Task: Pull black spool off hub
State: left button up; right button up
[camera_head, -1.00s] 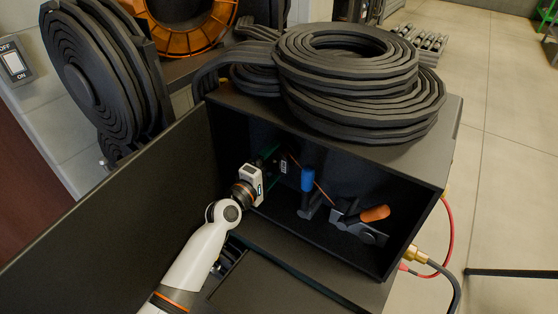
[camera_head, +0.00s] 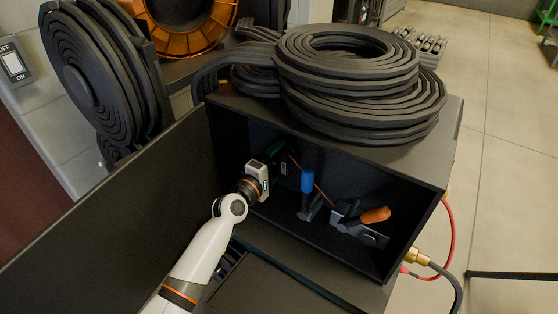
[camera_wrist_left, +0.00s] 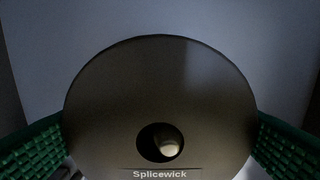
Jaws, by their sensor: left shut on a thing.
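The black spool (camera_wrist_left: 160,85) fills the middle of the left wrist view. It is a dark round disc with a central hole and the word "Splicewick" below it. A pale rounded thing, possibly the hub end (camera_wrist_left: 169,147), shows inside the hole. I cannot tell how far the spool sits along the hub. My left gripper (camera_head: 280,160) reaches into the open black cabinet at its left side. Its green ribbed fingers press on the disc from left and right, shut on it. In the head view I cannot make out the spool clearly in the dark interior. My right gripper is not in view.
The cabinet (camera_head: 425,172) has its door (camera_head: 110,225) swung open at left. Inside stand a blue-handled valve (camera_head: 307,181) and an orange-handled one (camera_head: 375,215), right of my gripper. Coiled black hose (camera_head: 350,85) lies on top. Red and dark hoses leave the right side.

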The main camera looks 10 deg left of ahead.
pick_arm(q)
jog(key=shift+s+a, duration=0.1)
jog(key=shift+s, duration=0.05)
jog(key=shift+s+a+r+p, duration=0.1)
jog(key=shift+s+a+p, duration=0.1)
jog(key=shift+s, duration=0.15)
jog(key=shift+s+a+r+p, duration=0.1)
jog(key=shift+s+p, duration=0.1)
jog(key=shift+s, duration=0.15)
jog(key=shift+s, duration=0.15)
jog(key=p+v, duration=0.1)
jog(key=v, duration=1.2)
jog(key=shift+s, duration=0.4)
dwell(1.1)
dwell(0.4)
